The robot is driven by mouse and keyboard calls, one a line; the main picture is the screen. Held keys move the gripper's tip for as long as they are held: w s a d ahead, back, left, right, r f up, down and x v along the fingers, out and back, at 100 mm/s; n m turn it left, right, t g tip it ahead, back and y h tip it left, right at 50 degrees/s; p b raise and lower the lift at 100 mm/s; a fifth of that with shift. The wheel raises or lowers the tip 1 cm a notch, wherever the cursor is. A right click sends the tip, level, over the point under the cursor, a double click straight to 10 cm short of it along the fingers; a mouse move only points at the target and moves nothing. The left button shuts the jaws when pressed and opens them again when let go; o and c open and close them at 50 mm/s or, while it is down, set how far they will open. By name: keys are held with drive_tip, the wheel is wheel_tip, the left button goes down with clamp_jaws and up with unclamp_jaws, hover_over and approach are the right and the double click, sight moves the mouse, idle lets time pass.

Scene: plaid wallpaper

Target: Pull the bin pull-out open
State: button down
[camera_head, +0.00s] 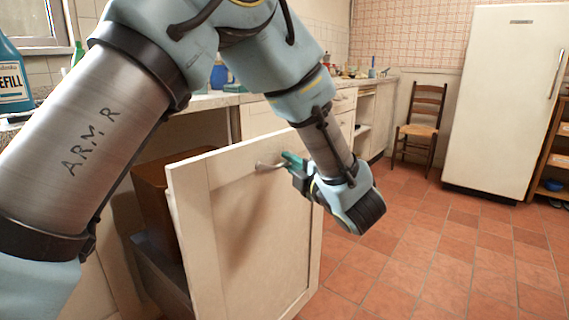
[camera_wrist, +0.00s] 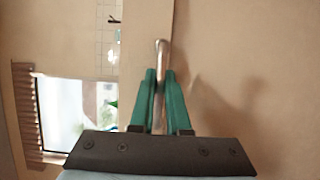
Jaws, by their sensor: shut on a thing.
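The bin pull-out (camera_head: 245,225) is a cream panelled front that stands out from the cabinet row in the head view. Behind it a brown bin (camera_head: 158,205) and a grey side (camera_head: 160,270) show in the gap. A metal handle (camera_head: 268,165) sits near the top of the front. My gripper (camera_head: 290,162) is at the handle, its green fingers shut on it. In the wrist view the handle (camera_wrist: 161,60) runs between the two green fingers of my gripper (camera_wrist: 160,85). The handle's held part is partly hidden by the fingers.
A wooden chair (camera_head: 420,125) and a white fridge (camera_head: 505,100) stand at the back right. A counter (camera_head: 215,100) with bottles and jars runs behind the front. The tiled floor (camera_head: 420,250) right of the front is clear.

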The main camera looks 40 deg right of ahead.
drive_tip(key=c, duration=0.9)
unclamp_jaws()
drive_tip(key=s, duration=0.3)
drive_tip(key=s+a, duration=0.1)
drive_tip(key=s, duration=0.3)
drive_tip(key=s+a, duration=0.1)
drive_tip(key=s, duration=0.2)
drive_tip(key=shift+s+a+f, duration=0.1)
drive_tip(key=shift+s+f, duration=0.05)
drive_tip(key=shift+s, duration=0.15)
